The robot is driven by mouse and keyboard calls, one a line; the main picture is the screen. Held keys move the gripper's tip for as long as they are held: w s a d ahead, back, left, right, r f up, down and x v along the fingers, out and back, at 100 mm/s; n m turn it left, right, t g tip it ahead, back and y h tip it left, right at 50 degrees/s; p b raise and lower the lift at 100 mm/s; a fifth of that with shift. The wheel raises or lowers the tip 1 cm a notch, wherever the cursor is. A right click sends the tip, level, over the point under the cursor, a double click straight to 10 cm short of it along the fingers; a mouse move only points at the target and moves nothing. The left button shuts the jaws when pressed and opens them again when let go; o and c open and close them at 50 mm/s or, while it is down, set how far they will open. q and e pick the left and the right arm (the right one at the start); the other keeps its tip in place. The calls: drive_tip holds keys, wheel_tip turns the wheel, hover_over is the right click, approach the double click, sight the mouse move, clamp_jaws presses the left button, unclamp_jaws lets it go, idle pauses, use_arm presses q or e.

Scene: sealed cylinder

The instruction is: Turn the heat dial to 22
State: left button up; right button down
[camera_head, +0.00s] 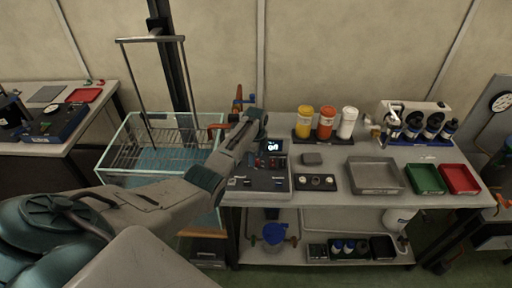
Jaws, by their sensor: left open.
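My left arm reaches in from the left over the bench, and its gripper (257,117) is open above the back left corner of the bench. A dark control console (262,182) sits below and beside it, with small switches and a lit display (271,146). The arm covers the console's left part. A low dark panel (316,183) with several round knobs lies to the right of the console. I cannot tell which control is the heat dial, and no number is readable. The gripper appears apart from the console. My right gripper is out of view.
Yellow, orange and white bottles (326,123) stand at the back of the bench. A grey tray (375,190), a green bin (425,191) and a red bin (460,192) sit to the right. A wire basket cart (112,160) and an orange-handled fitting (238,101) are at left.

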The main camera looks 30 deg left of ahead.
use_arm(q)
wheel_tip(320, 180, up, 10)
drive_tip(key=b, duration=0.2)
drive_tip(key=shift+f, duration=0.15)
idle(0.4)
